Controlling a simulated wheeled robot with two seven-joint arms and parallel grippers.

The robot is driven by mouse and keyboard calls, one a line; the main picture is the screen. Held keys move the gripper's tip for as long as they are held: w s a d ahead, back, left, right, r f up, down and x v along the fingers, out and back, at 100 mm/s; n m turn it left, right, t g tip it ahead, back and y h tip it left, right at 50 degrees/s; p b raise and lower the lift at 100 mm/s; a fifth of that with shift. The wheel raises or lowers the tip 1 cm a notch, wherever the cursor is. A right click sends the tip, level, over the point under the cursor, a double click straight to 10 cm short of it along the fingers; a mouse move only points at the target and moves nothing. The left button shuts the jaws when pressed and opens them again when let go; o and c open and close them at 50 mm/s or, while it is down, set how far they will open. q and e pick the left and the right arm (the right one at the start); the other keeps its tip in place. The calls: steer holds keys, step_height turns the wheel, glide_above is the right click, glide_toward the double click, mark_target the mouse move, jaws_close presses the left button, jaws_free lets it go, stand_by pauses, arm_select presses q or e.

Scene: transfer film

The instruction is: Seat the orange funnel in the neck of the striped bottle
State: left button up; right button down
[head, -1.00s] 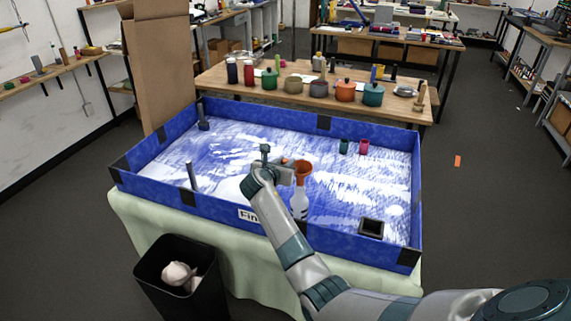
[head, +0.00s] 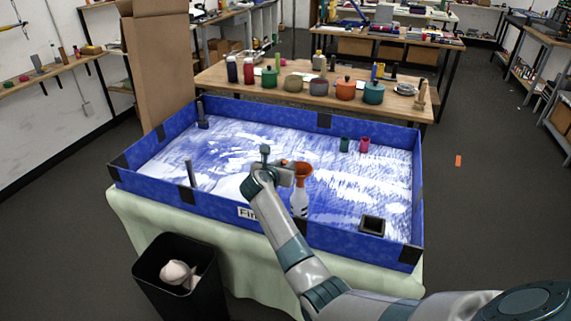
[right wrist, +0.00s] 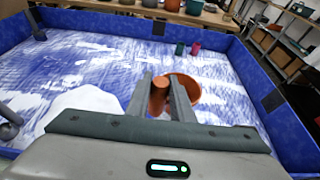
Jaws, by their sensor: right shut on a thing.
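The orange funnel (head: 303,173) is upright, directly above the bottle (head: 299,205), a pale bottle with a darker band. Its lower end meets the bottle's top in the head view; I cannot tell how deep it sits in the neck. My right gripper (head: 288,170) is at the funnel's left side, shut on an orange part of it. In the right wrist view, the gripper (right wrist: 158,98) has this part between its fingers, with the funnel's round bowl (right wrist: 188,86) just right of them. The bottle is hidden there. My left gripper is not in view.
A blue-walled tray (head: 160,190) surrounds the bottle. Inside stand a dark square holder (head: 372,225), green (head: 344,145) and pink (head: 364,145) cups, and grey posts at left (head: 190,174) and back left (head: 201,116). Much of the white-and-blue floor is clear.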

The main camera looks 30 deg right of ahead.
steer(key=shift+f+b, duration=0.5)
steer(key=shift+f, duration=1.35)
steer(key=c, duration=1.5)
jaws_free()
steer(key=shift+o, duration=0.2)
steer(key=shift+a, duration=0.1)
steer(key=b+v, duration=0.3)
steer(key=v, duration=1.4)
steer(key=shift+s, duration=0.25)
